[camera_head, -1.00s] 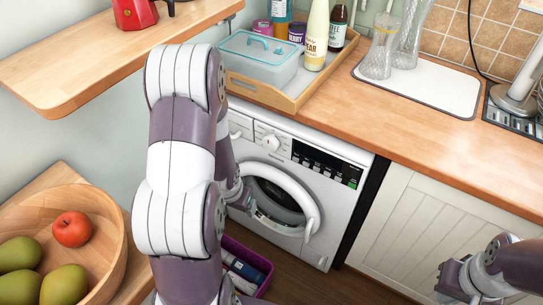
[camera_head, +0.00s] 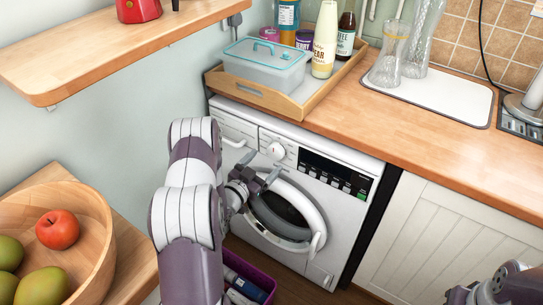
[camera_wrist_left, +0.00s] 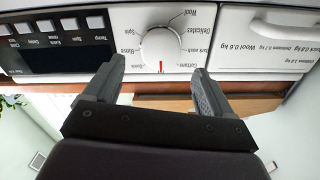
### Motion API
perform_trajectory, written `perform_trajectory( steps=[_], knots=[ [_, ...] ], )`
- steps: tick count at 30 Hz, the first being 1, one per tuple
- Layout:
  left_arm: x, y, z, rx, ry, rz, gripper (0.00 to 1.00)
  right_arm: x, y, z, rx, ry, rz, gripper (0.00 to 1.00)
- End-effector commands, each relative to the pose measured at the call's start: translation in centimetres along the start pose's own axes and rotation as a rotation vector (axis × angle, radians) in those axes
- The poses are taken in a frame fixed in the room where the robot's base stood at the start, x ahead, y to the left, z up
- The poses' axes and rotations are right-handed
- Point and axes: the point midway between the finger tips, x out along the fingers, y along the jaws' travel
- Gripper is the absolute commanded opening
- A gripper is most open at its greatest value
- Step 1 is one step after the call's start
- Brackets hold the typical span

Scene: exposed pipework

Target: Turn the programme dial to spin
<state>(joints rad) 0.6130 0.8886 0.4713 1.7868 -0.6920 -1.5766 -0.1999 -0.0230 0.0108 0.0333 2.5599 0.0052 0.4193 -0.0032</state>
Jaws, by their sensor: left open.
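The white round programme dial (camera_head: 276,150) is on the upper front panel of the washing machine (camera_head: 346,212). In the left wrist view the dial (camera_wrist_left: 160,47) appears upside down, ringed by labels such as Wool, Delicates, Cottons, Quick, Rinse and Spin. Its red mark sits at the picture's bottom edge of the dial, between Cottons and Quick; Spin is at its left. My left gripper (camera_head: 263,166) is open and empty, just below the dial and in front of the door. Its fingers (camera_wrist_left: 158,70) point towards the dial, apart from it. My right gripper (camera_head: 458,295) is partly in view at lower right; its jaws are unclear.
The round door (camera_head: 318,225) is below my left gripper. The wooden worktop (camera_head: 410,120) overhangs the machine, with a tray (camera_head: 262,97) on it. A fruit bowl (camera_head: 98,215) stands at left, and a purple crate (camera_head: 262,280) is on the floor.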

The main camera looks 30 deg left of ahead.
Motion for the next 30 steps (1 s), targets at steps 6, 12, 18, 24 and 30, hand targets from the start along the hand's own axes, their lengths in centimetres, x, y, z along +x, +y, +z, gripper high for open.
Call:
perform_trajectory(
  steps=[6,12,18,24,30],
  knots=[
    [3.9,0.0,0.1,0.0,0.0,0.001,0.84,0.1,0.0,0.0,0.0,0.0,0.0,0.0],
    [4.8,0.0,0.0,0.0,-0.001,-0.001,0.84,0.1,0.0,0.0,0.0,0.0,0.0,0.0],
    [4.7,0.0,0.0,0.0,-0.002,-0.001,0.68,0.1,0.0,0.0,0.0,0.0,0.0,0.0],
    [4.7,0.0,0.0,0.0,-0.002,-0.001,0.28,0.1,0.0,0.0,0.0,0.0,0.0,0.0],
    [4.7,0.0,0.1,0.017,-0.002,0.0,0.28,0.3,0.0,0.0,0.0,0.0,0.0,0.0]
  ],
)
